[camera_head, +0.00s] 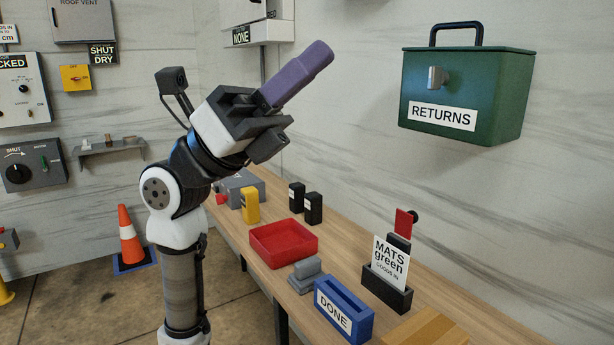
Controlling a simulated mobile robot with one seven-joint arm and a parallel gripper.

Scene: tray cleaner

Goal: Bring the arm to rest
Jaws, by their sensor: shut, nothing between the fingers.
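My gripper (316,56) is raised above the left part of the bench, pointing up and to the right. It is shut and apart from everything on the bench and wall. A long purple part with a rounded end extends from its dark body, and I see no gap along it. My arm (180,190) stands upright at the left, bent at the joint below the gripper. The arm hides part of the back wall and the bench's left end.
The wooden bench (455,313) holds a red tray (283,258), a blue DONE holder (344,325), a MATS green card stand (388,293), a yellow block (250,213) and black blocks (313,216). A green RETURNS box (490,75) hangs at the right. A cone (128,240) stands on the floor.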

